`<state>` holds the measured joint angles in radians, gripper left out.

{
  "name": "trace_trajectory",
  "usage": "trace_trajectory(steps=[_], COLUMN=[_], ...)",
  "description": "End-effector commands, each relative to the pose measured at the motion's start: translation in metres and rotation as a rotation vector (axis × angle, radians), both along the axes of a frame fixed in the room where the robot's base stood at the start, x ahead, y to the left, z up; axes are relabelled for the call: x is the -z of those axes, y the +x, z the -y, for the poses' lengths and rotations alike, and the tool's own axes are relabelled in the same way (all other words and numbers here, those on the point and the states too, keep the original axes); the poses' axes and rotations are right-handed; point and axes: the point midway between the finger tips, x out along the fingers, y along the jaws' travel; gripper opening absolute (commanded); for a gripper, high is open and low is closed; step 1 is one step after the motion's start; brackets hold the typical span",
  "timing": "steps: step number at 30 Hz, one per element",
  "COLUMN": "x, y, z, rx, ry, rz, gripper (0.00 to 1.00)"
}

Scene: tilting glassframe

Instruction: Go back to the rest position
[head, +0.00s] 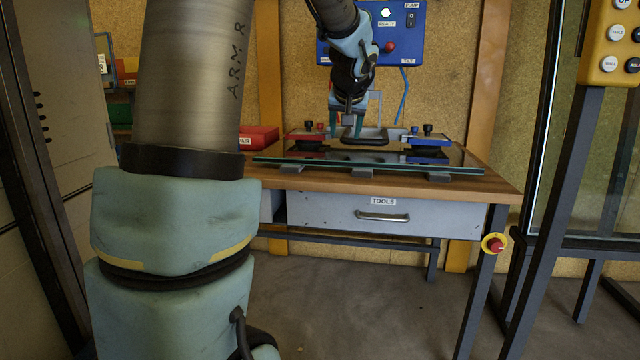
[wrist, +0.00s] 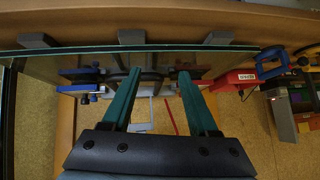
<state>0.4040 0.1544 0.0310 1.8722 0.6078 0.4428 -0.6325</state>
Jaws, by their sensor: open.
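My gripper (head: 346,131) points down over the workbench, its two teal fingers apart. In the wrist view the open fingers (wrist: 159,74) have nothing clamped between them. A glass pane (head: 290,161) lies flat on the workbench; its edge (wrist: 75,52) shows in the wrist view. On it stands a lifter with a red end (head: 306,136), a blue end (head: 430,140) and a dark handle (head: 366,141) between. The fingertips are close to the handle; I cannot tell whether they touch it.
The wooden workbench (head: 490,184) has a grey tools drawer (head: 330,212), shut. A blue control panel (head: 408,45) is on the back wall. A red case (head: 259,136) lies at the left. A red stop button (head: 495,243) sits on the right leg. Floor in front is clear.

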Motion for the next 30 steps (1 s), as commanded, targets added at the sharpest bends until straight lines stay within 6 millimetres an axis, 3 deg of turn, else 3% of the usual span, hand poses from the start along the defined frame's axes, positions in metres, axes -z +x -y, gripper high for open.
trace_trajectory(steps=[1, 3, 9, 19, 21, 30], x=[0.028, 0.064, 0.144, 0.214, 0.189, 0.121], y=[-0.02, -0.049, -0.141, -0.271, -0.268, -0.266], z=[-0.021, -0.044, -0.095, -0.132, -0.13, -0.13], rx=[-0.015, -0.026, -0.055, -0.099, -0.092, -0.092], ry=[0.009, 0.016, 0.004, -0.059, -0.057, -0.056], rz=[-0.07, -0.162, -0.396, -0.649, -0.642, -0.641], gripper=[0.6, 0.6, 0.6, 0.6, 0.6, 0.6])
